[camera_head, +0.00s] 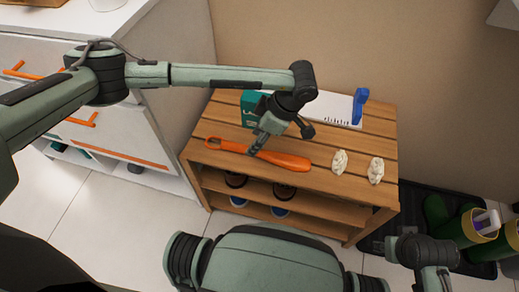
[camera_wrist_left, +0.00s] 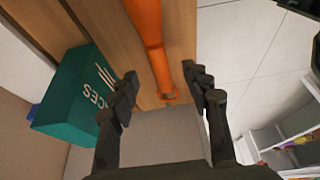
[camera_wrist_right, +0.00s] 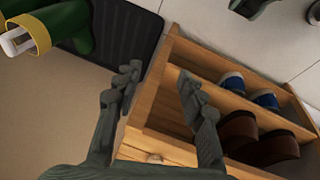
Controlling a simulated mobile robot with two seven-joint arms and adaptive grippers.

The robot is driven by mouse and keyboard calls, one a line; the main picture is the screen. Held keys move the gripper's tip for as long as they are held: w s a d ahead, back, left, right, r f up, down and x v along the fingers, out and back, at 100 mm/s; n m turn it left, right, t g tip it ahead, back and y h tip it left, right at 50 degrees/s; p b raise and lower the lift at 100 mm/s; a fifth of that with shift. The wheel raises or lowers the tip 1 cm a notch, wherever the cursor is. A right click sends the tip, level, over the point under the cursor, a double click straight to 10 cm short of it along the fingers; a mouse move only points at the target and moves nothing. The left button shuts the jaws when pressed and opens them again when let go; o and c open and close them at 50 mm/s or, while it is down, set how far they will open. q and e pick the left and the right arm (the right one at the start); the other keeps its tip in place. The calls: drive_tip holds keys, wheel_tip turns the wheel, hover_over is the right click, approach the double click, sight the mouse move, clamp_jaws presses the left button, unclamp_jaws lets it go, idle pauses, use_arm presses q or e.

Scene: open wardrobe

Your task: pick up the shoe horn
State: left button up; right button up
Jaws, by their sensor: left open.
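An orange shoe horn (camera_head: 284,160) lies flat on top of the wooden shoe rack, its looped end to the left. My right gripper (camera_wrist_right: 157,88) is open and empty in the right wrist view, beside the rack's end.
On the wooden rack (camera_head: 324,183) stand a teal box (camera_head: 250,105), a white item with a blue end (camera_head: 360,106) and two pale twisted objects (camera_head: 340,162). Shoes (camera_wrist_right: 255,140) sit on its lower shelves. A dark mat with green boots (camera_head: 437,212) is at right; a white drawer cabinet (camera_head: 150,120) is at left.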

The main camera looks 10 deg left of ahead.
sight(247, 147)
use_arm(q)
drive_tip(key=x, duration=0.5)
drive_tip(key=shift+w+a+f, duration=0.1)
drive_tip(key=shift+a+f, duration=0.1)
drive_tip(key=shift+a, duration=0.05)
clamp_jaws()
drive_tip(key=shift+r, duration=0.1)
